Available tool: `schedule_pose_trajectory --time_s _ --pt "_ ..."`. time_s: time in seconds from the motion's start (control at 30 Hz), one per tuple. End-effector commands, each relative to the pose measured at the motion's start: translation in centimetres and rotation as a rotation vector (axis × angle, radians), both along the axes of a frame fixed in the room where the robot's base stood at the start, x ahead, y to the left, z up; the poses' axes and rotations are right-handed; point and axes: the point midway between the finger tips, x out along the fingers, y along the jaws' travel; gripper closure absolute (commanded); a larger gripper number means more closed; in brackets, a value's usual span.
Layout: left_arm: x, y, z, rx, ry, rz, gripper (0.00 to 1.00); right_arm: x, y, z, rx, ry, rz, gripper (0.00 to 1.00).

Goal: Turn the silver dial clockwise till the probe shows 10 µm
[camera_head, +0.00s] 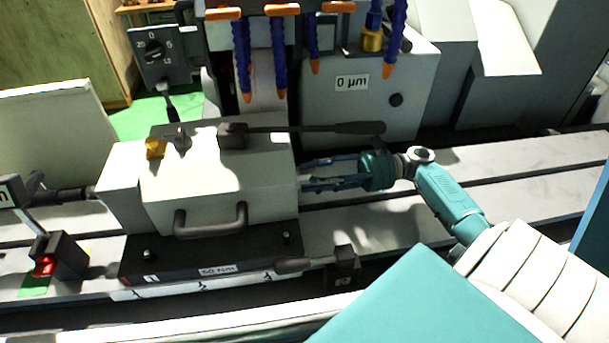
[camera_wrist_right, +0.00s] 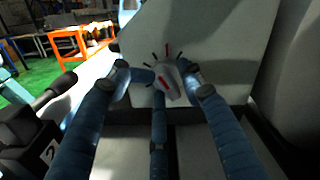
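The silver dial (camera_wrist_right: 172,87) shows in the right wrist view on the pale end face of the workhead housing. It has a red mark and is tilted slightly off the red tick above it; black ticks fan out around. My right gripper (camera_wrist_right: 167,75) has its three blue fingers around the dial, with the tips drawn in against its sides. In the head view the right gripper (camera_head: 308,175) reaches the right end of the housing (camera_head: 220,180), which hides the dial. A label reading 0 µm (camera_head: 351,83) is on the grey block behind. My left gripper is not in view.
A long black lever (camera_head: 315,128) extends above my right gripper. Blue coolant hoses (camera_head: 279,55) hang behind. A red button (camera_head: 45,266) is at far left. The table is clear to the right.

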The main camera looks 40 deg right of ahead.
Motion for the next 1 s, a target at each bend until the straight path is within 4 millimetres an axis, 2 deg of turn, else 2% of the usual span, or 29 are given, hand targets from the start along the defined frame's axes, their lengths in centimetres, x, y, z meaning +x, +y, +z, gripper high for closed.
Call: schedule_pose_trajectory --time_s 0.37,1.0 --pt "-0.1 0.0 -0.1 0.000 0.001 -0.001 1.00 -0.1 -0.3 -0.2 -0.001 0.003 -0.001 0.65" --pt "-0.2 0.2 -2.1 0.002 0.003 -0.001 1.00 -3.0 -5.7 -0.3 -0.001 0.002 -0.001 0.65"
